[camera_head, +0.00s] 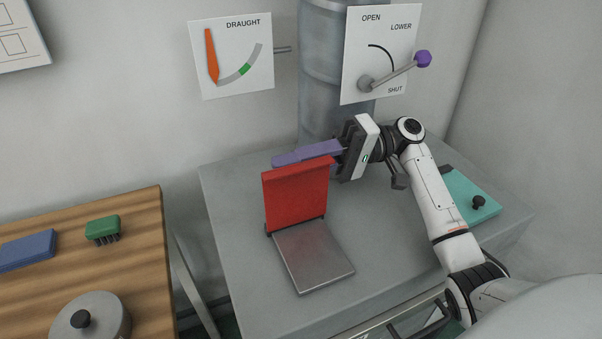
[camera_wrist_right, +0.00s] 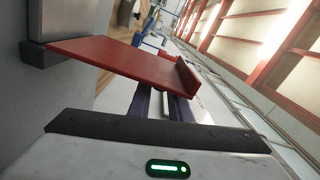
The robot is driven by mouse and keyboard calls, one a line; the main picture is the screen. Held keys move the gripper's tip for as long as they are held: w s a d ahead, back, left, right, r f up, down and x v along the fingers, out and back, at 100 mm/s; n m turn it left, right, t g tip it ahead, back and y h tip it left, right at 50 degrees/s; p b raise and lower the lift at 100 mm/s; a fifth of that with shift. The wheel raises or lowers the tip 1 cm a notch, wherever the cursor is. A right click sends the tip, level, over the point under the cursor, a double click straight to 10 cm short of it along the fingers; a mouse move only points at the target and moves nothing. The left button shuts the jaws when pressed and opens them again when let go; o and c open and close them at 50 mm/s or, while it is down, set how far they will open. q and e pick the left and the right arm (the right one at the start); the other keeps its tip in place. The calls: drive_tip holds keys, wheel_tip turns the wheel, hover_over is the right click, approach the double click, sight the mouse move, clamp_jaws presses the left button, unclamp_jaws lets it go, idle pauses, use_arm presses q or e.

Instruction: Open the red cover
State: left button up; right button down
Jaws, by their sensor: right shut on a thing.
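The red cover (camera_head: 296,195) stands roughly upright on its dark hinge at the back edge of a flat grey metal plate (camera_head: 312,256) on the grey bench. Its red face and edge lip also show in the right wrist view (camera_wrist_right: 120,62). My right gripper (camera_head: 285,159) reaches in from the right, with its purple fingers lying along the cover's top edge, shut on the cover. In the right wrist view the fingers (camera_wrist_right: 160,102) run in behind the red panel, which hides their tips. My left gripper is not in view.
A panel with a purple-knobbed lever (camera_head: 423,59) and a draught gauge (camera_head: 232,55) are behind the bench. A teal lid with a black knob (camera_head: 470,196) lies at right. A wooden table (camera_head: 150,225) at left holds a pot lid (camera_head: 92,318), a green brush (camera_head: 103,227) and a blue block (camera_head: 28,250).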

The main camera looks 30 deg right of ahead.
drive_tip(key=shift+f, duration=0.1)
drive_tip(key=c, duration=1.7)
unclamp_jaws()
drive_tip(key=shift+o, duration=0.3)
drive_tip(key=shift+d, duration=0.1)
drive_tip(key=s+d+b, duration=0.1)
drive_tip(key=d+b, duration=0.1)
drive_tip(key=d, duration=0.8)
drive_tip(key=shift+s, duration=0.35)
drive_tip(key=shift+s, duration=0.1)
